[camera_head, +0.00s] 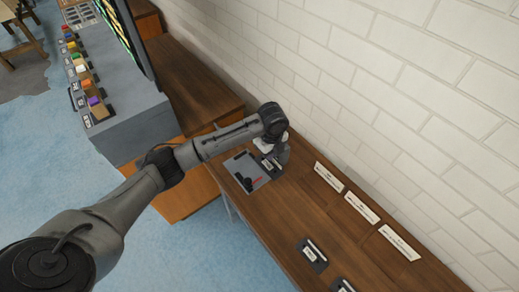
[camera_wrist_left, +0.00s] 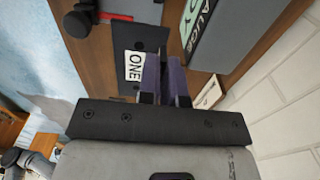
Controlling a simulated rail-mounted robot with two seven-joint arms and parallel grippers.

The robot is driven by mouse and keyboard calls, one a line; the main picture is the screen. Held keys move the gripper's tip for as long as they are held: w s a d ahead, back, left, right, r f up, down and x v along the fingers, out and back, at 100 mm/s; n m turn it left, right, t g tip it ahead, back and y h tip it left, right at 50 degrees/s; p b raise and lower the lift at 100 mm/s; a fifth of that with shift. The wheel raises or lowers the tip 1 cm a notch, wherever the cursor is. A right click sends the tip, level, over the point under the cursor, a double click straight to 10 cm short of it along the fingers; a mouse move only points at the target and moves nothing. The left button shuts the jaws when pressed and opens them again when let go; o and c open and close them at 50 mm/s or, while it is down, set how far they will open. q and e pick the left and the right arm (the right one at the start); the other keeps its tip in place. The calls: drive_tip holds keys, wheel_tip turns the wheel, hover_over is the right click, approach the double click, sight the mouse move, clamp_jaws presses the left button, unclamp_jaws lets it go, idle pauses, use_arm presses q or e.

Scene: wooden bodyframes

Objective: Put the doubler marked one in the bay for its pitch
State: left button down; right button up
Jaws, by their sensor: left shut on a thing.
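The label also shows small beside the gripper in the head view (camera_head: 271,164). Three white cards (camera_head: 328,177), (camera_head: 362,208), (camera_head: 400,242) lie in a row along the wall; their print is too small to read. My right gripper is not in view.
A grey board (camera_head: 243,168) with black and red parts lies beside the gripper. Black plates with white labels (camera_head: 313,254), (camera_head: 344,285) lie farther along the table. A brick wall (camera_head: 420,110) bounds the far side. A grey bench (camera_head: 115,95) with coloured blocks stands left.

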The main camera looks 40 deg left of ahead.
use_arm(q)
wheel_tip(320, 180, up, 8)
drive_tip(key=d+p, duration=0.2)
drive_tip(key=p, duration=0.6)
drive_tip(key=shift+w+d+f+p, duration=0.15)
drive_tip(key=shift+d+f+p, duration=0.05)
drive_tip(key=shift+d+p, duration=0.15)
